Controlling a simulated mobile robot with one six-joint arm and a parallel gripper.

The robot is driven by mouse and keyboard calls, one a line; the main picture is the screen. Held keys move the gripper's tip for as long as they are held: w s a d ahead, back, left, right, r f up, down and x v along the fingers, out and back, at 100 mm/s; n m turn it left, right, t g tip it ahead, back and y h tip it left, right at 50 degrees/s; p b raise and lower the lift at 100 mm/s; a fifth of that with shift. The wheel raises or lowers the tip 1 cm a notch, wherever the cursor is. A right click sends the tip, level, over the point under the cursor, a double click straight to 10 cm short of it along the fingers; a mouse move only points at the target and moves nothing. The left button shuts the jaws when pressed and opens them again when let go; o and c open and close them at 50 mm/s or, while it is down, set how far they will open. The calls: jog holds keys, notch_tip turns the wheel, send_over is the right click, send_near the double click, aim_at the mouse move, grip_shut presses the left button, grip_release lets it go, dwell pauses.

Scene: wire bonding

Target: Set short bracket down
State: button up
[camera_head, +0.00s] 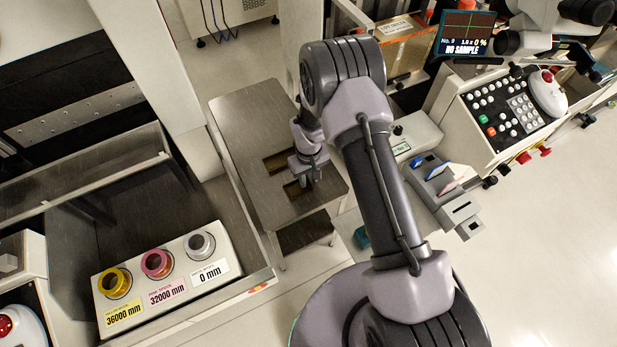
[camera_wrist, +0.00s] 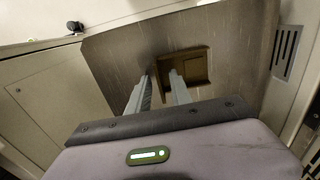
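My gripper (camera_head: 308,178) points down over the grey metal table (camera_head: 245,112) in the head view. Two brown rectangular frame shapes show on this table: one (camera_head: 277,161) behind the gripper, and another (camera_head: 296,190) at its fingertips, partly covered. In the wrist view the two fingers (camera_wrist: 164,76) stand a small gap apart. A brown stepped frame (camera_wrist: 196,66) lies beyond and right of the right fingertip. I cannot tell which brown piece is the short bracket, or whether the fingers touch or grip one.
A white block with yellow, pink and silver spools (camera_head: 202,245) stands at lower left. Right of the table are a small grey device (camera_head: 440,180) and a control panel (camera_head: 505,115). A grey vent (camera_wrist: 286,52) shows at the right in the wrist view. The table's left part is bare.

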notch_tip(320, 180, up, 27)
jog(key=d+m+t+p, duration=0.1)
jog(key=d+m+p, duration=0.1)
jog(key=p, duration=0.3)
jog(key=s+d+r+m+t+y, duration=0.1)
jog(key=s+r, duration=0.2)
jog(key=r, duration=0.3)
jog(key=s+d+r+m+t, duration=0.1)
jog(key=s+r+m, duration=0.1)
jog(key=s+r, duration=0.35)
jog(key=s+d+r+m+t, duration=0.1)
jog(key=s+r+m, duration=0.1)
jog(key=s+r, duration=0.3)
jog(key=s+d+r+m+t+y, duration=0.1)
jog(key=s+r, duration=0.4)
jog(key=s, duration=0.5)
jog(key=shift+r+m+t, duration=0.15)
jog(key=shift+m+t, duration=0.25)
jog(key=shift+m, duration=0.1)
